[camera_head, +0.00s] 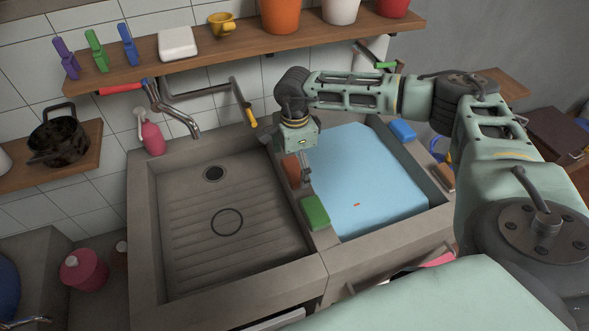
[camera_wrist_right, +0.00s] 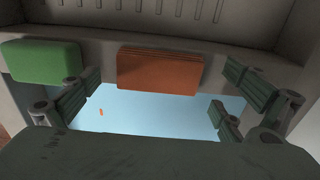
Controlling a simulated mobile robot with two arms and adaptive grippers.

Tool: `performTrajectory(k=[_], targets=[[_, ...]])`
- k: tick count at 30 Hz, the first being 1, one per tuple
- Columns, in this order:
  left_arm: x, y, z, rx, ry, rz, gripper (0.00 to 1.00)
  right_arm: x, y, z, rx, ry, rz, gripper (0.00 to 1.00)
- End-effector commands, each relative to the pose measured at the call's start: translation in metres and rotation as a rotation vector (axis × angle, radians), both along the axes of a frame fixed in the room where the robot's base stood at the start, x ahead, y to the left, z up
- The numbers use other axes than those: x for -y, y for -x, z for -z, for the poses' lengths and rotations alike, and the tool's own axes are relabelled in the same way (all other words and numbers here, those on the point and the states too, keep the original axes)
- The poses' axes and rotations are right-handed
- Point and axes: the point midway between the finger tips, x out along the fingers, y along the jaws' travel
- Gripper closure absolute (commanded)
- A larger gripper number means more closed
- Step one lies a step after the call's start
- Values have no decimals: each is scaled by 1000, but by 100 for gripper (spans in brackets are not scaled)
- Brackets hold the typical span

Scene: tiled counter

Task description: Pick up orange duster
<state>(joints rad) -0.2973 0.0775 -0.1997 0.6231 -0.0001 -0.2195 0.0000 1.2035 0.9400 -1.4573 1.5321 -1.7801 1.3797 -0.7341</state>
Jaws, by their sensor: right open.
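The orange duster (camera_head: 291,168) is a flat orange-brown block on the divider between the two sink basins. In the right wrist view the duster (camera_wrist_right: 160,70) lies ahead, between the lines of the two fingers. My right gripper (camera_head: 304,175) is over the divider beside the duster and partly covers it in the head view. Its fingers (camera_wrist_right: 160,97) are spread wide, with nothing held between them. I cannot tell whether a finger touches the duster. My left gripper is not in view.
A green sponge (camera_head: 315,212) sits on the same divider, near the duster. The right basin holds blue water (camera_head: 365,175); the left basin (camera_head: 195,240) is empty. A faucet (camera_head: 175,112) and a shelf (camera_head: 250,42) stand behind.

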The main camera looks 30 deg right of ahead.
Motion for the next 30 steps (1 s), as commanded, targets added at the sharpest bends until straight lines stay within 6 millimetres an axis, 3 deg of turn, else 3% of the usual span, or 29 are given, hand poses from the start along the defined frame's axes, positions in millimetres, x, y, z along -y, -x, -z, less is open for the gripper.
performTrajectory(k=[7, 20, 30], targets=[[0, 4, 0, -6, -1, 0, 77, 0, 0, 2, 1, 0, 0, 2], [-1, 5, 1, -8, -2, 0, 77, 0, 0, 1, 0, 0, 0, 39], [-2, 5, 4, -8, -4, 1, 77, 0, -1, -8, 2, -1, 1, 40]])
